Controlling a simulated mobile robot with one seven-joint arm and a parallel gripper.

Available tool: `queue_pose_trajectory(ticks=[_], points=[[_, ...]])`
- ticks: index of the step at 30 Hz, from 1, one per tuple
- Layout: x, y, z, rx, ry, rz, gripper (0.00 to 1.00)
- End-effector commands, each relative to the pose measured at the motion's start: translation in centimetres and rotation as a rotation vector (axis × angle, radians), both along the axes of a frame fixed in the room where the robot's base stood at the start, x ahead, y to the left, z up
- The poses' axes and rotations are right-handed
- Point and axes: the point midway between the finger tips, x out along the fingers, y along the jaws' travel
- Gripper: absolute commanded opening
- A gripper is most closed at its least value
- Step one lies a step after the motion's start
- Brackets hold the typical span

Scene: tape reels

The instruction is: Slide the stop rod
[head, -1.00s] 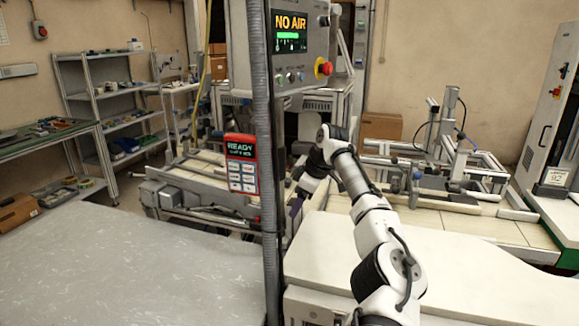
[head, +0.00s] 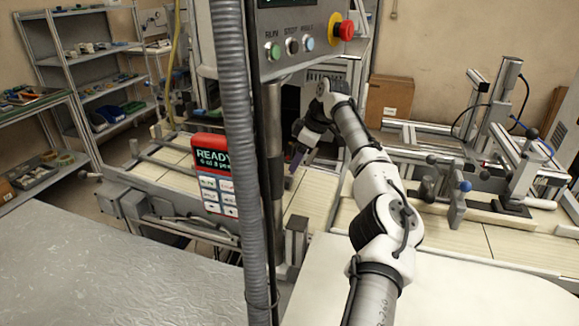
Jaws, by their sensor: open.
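My gripper (head: 296,162) hangs at the end of my arm, over the conveyor between the red handheld panel and the fixture at right. It is small and partly hidden in this view, open, with nothing seen between its fingers. I cannot tell for sure which part is the stop rod. A metal fixture (head: 497,125) with dark knobs, bars and clamps stands on the right bed, apart from my gripper. A small post with a blue knob (head: 465,186) stands at its front left. A short light rod (head: 541,203) sticks out at its right foot.
A control box (head: 300,45) with buttons and a red stop knob hangs above, with a thick grey hose (head: 238,150) in front. A red handheld panel (head: 214,172) reads READY. A grey table (head: 110,260) fills the lower left. A carton (head: 389,97) stands behind.

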Motion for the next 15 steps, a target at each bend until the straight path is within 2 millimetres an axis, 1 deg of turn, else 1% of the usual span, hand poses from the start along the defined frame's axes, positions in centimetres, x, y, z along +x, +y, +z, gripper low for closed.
queue_pose_trajectory(ticks=[5,9,15], points=[[0.2,0.7,-1.6,-0.001,0.002,0.002,0.6],[0.4,1.5,-3.7,-0.001,0.002,0.001,0.6],[0.7,2.4,-6.0,-0.001,0.001,0.0,0.6]])
